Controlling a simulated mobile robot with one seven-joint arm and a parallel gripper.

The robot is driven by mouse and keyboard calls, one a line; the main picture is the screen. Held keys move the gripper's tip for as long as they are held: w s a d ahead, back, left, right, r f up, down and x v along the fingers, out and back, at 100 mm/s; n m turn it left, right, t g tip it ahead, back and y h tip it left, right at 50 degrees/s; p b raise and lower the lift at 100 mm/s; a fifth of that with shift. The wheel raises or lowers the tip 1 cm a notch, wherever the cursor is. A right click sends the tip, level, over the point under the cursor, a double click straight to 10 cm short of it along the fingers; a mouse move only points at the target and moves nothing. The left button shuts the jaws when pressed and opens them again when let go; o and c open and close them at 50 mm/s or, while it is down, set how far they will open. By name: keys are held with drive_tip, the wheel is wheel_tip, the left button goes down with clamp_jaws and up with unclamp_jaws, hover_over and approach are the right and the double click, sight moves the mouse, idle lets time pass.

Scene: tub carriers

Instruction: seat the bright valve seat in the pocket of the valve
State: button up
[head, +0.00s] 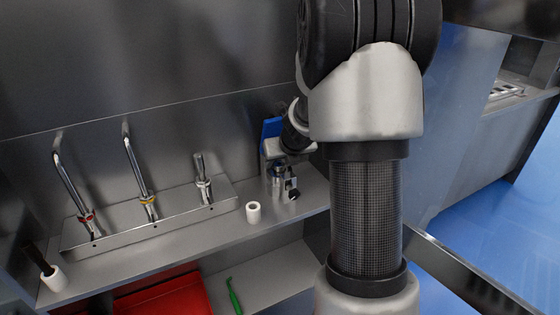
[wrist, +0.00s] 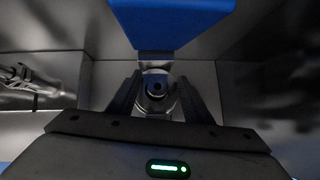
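My gripper (wrist: 160,80) is open, its two dark fingers standing apart on either side of a round metal piece with a dark hole (wrist: 156,90). I cannot tell if this is the valve or the bright valve seat, or whether a finger touches it. In the head view my gripper is small and partly hidden by my arm. It is at a shiny metal fitting, perhaps the valve (head: 291,187), on the right of the shelf. No separate bright seat can be told apart there.
A metal rack (head: 150,232) with bent pipes stands left on the shelf. A white hollow cylinder (head: 253,212) is near the shelf's front edge; a white cup (head: 54,279) is far left. Red bins (head: 165,299) and a green tool (head: 234,297) lie below.

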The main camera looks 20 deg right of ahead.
drive_tip(key=shift+a+f, duration=0.1)
drive_tip(key=shift+a, duration=0.15)
drive_tip(key=p+v, duration=0.8)
drive_tip(key=v, duration=0.9)
drive_tip(key=shift+s+d+r, duration=0.15)
drive_tip(key=shift+d+r, duration=0.05)
drive_tip(key=shift+r, duration=0.05)
